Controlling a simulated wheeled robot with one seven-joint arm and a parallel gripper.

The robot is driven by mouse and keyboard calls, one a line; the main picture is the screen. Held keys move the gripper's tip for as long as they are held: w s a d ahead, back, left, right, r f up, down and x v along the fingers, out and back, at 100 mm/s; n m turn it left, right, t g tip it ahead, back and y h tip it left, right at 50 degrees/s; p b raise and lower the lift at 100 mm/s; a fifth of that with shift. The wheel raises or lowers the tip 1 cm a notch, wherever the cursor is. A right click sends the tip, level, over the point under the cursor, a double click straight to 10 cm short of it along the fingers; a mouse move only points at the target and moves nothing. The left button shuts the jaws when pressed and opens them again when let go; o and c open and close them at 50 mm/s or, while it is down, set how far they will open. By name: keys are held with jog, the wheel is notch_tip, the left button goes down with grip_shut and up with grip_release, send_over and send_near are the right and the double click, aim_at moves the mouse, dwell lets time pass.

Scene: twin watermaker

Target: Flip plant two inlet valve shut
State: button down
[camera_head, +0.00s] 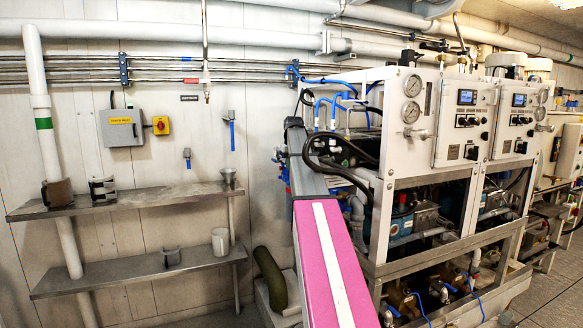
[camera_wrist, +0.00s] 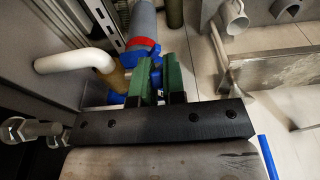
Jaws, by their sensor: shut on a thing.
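My gripper (camera_wrist: 159,74) shows in the wrist view with its two green fingers close together. The fingers are shut on a blue valve part (camera_wrist: 158,59) that is mostly hidden between and behind them. A grey pipe (camera_wrist: 145,20) with a red band and blue fitting runs away just beyond the fingertips. A brass-coloured piece and a white bent pipe (camera_wrist: 75,61) join at the left of the fingers. The angle of the valve's lever cannot be told. In the head view my arm covers this area, and the gripper is hidden behind it.
Two white watermaker cabinets (camera_head: 408,150) stand right of my arm on a metal frame. Steel wall shelves (camera_head: 130,203) with cups stand at left. A dark green cylinder (camera_head: 269,278) stands low beside my arm. Metal bolts (camera_wrist: 18,130) lie close at the gripper's left.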

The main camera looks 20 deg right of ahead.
dwell(0.3)
jog(key=c, duration=1.2)
grip_release()
jog(key=r, duration=0.3)
jog(key=s+r, duration=0.1)
jog(key=r, duration=0.6)
jog(key=shift+s+r, duration=0.15)
jog(key=shift+r, duration=0.25)
